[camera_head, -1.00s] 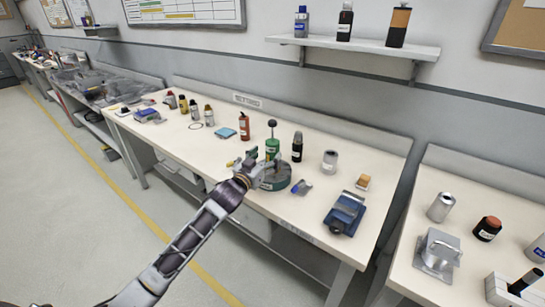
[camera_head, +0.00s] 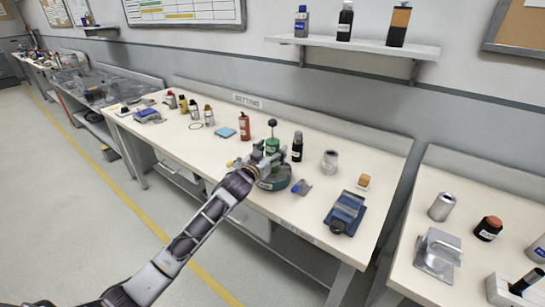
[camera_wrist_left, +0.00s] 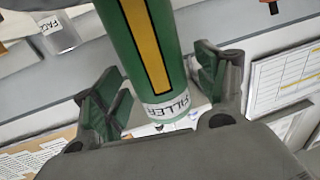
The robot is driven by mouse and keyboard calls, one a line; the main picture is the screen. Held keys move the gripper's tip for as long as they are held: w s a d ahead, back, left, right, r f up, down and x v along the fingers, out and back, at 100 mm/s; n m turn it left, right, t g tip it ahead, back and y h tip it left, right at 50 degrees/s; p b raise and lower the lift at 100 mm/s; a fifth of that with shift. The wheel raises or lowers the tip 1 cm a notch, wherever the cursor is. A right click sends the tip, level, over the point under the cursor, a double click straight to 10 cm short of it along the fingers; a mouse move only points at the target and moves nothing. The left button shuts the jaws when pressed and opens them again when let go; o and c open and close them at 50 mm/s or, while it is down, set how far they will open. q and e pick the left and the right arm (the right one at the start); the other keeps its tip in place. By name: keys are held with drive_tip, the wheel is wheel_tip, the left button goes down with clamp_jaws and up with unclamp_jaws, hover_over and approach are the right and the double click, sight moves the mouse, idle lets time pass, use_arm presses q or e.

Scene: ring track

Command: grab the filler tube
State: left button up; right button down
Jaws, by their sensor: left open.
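The filler tube (camera_head: 272,145) is a green cylinder with a dark knob above it, at a round dark green base (camera_head: 275,180) on the long bench. In the left wrist view the filler tube (camera_wrist_left: 143,40) shows a yellow stripe and a white label. My left gripper (camera_head: 263,160) is at the tube and partly hides it in the head view. In the wrist view its green-padded fingers (camera_wrist_left: 160,92) are open, one on each side of the tube, with gaps visible. My right gripper is not in view.
A black bottle (camera_head: 297,146) and a red bottle (camera_head: 244,126) stand close by. A small blue-tipped item (camera_head: 301,187) lies right of the base. A grey cup (camera_head: 329,161) and a blue device (camera_head: 345,213) are further right. The bench's front left is clear.

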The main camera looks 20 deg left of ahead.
use_arm(q)
drive_tip(key=shift+w+d, duration=0.1)
drive_tip(key=shift+w, duration=0.2)
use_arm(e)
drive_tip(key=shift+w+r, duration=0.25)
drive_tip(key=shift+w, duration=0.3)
use_arm(q)
drive_tip(key=shift+c, duration=0.2)
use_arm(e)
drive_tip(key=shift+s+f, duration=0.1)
use_arm(q)
drive_tip(key=c, duration=1.4)
drive_tip(key=shift+o, duration=0.2)
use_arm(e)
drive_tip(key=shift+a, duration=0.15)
use_arm(q)
drive_tip(key=shift+r, duration=0.1)
